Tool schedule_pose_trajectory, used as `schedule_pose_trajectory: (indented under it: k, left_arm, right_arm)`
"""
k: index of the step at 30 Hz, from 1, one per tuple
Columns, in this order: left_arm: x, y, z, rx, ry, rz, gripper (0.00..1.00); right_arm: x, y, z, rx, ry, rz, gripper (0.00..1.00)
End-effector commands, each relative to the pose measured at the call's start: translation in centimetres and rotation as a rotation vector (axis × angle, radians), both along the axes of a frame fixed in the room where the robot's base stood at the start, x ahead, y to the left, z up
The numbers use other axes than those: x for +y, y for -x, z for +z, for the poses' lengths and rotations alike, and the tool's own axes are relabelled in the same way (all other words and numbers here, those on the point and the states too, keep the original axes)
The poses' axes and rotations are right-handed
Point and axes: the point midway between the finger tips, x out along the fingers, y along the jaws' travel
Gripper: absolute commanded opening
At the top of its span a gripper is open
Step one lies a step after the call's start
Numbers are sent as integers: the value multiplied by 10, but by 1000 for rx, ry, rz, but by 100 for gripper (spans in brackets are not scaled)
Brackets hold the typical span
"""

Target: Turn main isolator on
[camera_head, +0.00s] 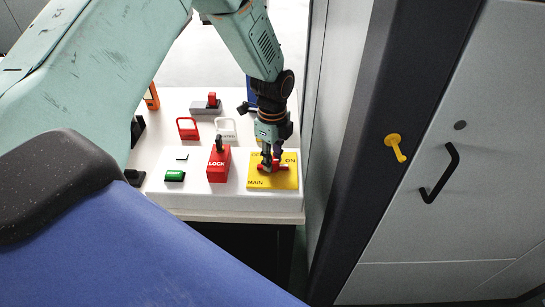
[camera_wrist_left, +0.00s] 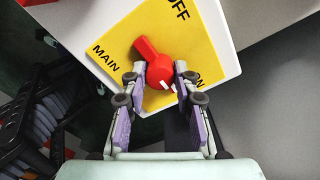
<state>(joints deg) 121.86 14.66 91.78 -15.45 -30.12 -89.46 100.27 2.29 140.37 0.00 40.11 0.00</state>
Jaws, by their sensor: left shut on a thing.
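The main isolator is a red rotary handle (camera_head: 274,168) on a yellow plate (camera_head: 286,183) marked OFF, ON and MAIN. In the left wrist view the red handle (camera_wrist_left: 158,68) lies slanted from upper left to lower right. Its end with white marks is at the lower right, close to the word ON on the yellow plate (camera_wrist_left: 197,35). My left gripper (camera_head: 269,160) reaches down onto the handle from above. In the left wrist view its two fingers (camera_wrist_left: 160,78) are closed on either side of the handle. My right gripper is in neither view.
Left of the plate stand a red LOCK block (camera_head: 218,165) and a green button (camera_head: 175,176). Red and white hasps (camera_head: 187,128) lie behind. A grey cabinet with a black handle (camera_head: 439,173) and a yellow latch (camera_head: 396,147) stands close on the right.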

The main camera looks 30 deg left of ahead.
Motion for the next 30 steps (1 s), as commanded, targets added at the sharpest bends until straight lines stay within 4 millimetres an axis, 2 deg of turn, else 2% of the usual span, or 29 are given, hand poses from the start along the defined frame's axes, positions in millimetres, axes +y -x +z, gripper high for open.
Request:
schedule_pose_trajectory:
  k: [17, 18, 26, 30]
  left_arm:
    - [0, 2, -1, 5, 1, -33, 0]
    - [0, 2, -1, 5, 1, -33, 30]
    - [0, 1, -1, 3, 1, -33, 52]
    - [0, 1, 0, 1, 0, -33, 52]
  right_arm:
    - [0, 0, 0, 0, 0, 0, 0]
    - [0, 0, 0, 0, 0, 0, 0]
    - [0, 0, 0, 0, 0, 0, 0]
    - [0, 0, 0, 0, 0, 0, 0]
